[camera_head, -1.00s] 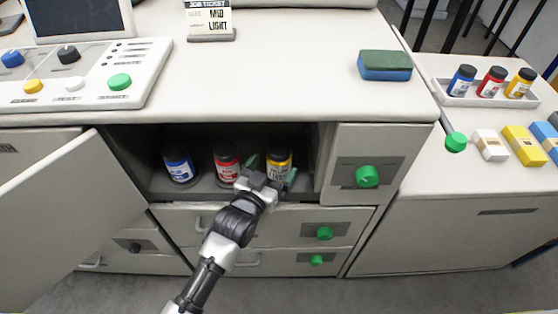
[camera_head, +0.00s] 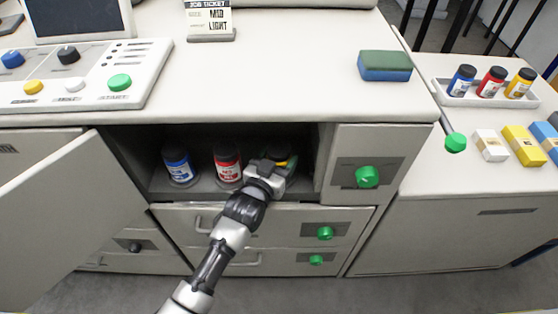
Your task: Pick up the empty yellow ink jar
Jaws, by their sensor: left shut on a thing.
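A yellow ink jar (camera_head: 282,157) with a dark cap stands at the right end of a row in the open cabinet compartment. My left gripper (camera_head: 275,169) reaches into the compartment and is shut on this jar. The gripper and wrist hide most of the jar, so its label and fill cannot be told. Another yellow jar (camera_head: 519,86) stands at the right end of a white tray (camera_head: 452,97) on the right-hand counter. My right gripper is not in view.
A blue jar (camera_head: 179,166) and a red jar (camera_head: 227,164) stand left of my gripper, the red one close by. The open cabinet door (camera_head: 70,215) hangs at the left. The countertop (camera_head: 260,75) lies above, with a green-and-blue sponge (camera_head: 385,66).

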